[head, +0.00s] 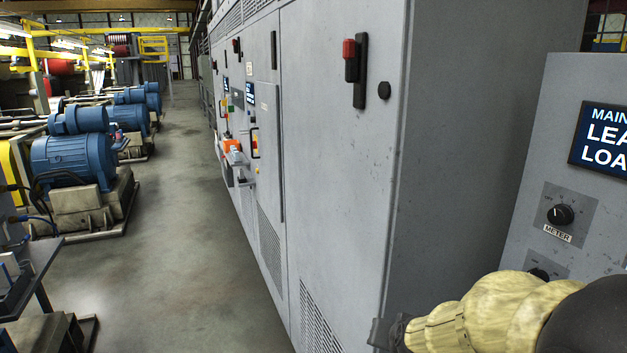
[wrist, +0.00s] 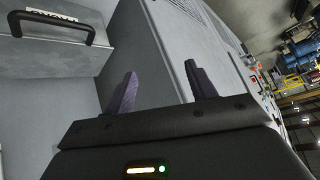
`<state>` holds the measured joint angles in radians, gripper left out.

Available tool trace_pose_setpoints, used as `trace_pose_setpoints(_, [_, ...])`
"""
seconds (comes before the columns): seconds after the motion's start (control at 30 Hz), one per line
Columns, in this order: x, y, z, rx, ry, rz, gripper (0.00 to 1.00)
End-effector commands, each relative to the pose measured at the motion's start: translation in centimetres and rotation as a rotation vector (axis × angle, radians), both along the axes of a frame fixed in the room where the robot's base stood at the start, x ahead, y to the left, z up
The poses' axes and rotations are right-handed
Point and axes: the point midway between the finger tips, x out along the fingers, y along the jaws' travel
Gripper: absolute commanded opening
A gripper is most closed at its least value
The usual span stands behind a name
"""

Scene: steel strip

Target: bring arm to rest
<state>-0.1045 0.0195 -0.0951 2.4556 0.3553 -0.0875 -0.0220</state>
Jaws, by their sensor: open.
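My arm shows at the bottom right of the head view as pale yellow and black links, in front of the grey cabinets. My gripper shows in the wrist view (wrist: 163,92), its two dark fingers standing wide apart with nothing between them. Behind the fingers are grey cabinet faces. In the head view the arm's dark end is at the lower edge, close to the corner of the tall cabinet (head: 345,180); I cannot tell whether it touches.
A panel with a meter knob (head: 561,215) and a blue sign (head: 603,138) stands at the right. A red-and-black handle (head: 355,70) juts from the tall cabinet. Blue motors (head: 75,160) line the left. The concrete aisle (head: 180,200) between is clear. A black handle (wrist: 47,30) shows in the wrist view.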

Motion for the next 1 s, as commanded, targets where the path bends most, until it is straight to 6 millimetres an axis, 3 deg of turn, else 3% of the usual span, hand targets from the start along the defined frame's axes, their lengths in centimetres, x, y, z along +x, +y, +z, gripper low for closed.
trace_pose_setpoints(0.1, [-4.9,0.7,-3.5,-0.046,0.222,0.141,0.56])
trace_pose_setpoints(0.2, [-8.7,0.7,-5.5,-0.089,0.382,0.23,0.56])
trace_pose_setpoints(0.33, [-11.6,0.3,-6.5,-0.126,0.501,0.292,0.56])
trace_pose_setpoints(0.97, [-12.0,0.2,-6.7,-0.132,0.518,0.302,0.56])
trace_pose_setpoints(1.0, [-12.0,0.2,-6.7,-0.132,0.517,0.302,0.5])
